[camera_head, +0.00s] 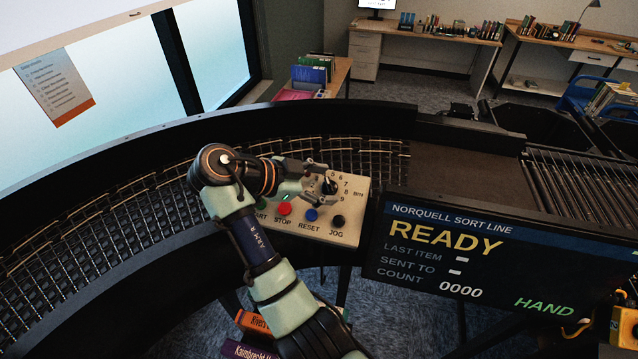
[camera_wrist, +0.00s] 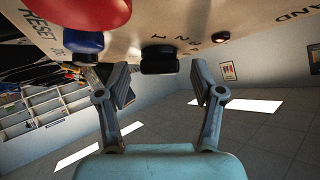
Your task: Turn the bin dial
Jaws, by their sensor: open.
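The bin dial (camera_head: 330,187) is a black knob ringed by printed numbers on the upper right of the beige control panel (camera_head: 352,222). In the wrist view, the dial (camera_wrist: 158,61) shows side-on between the fingertips and slightly beyond them. My gripper (camera_head: 317,184) is at the dial and partly covers it and its number ring in the head view. In the wrist view, my gripper (camera_wrist: 161,86) is open, with one finger on each side of the dial. Gaps show beside the dial, and no contact is visible. The dial's pointer setting cannot be read.
Close by on the panel are a red STOP button (camera_head: 285,208), a blue RESET button (camera_head: 311,215) and a black JOG button (camera_head: 338,221). A dark display (camera_head: 440,256) reading READY and HAND stands to the right.

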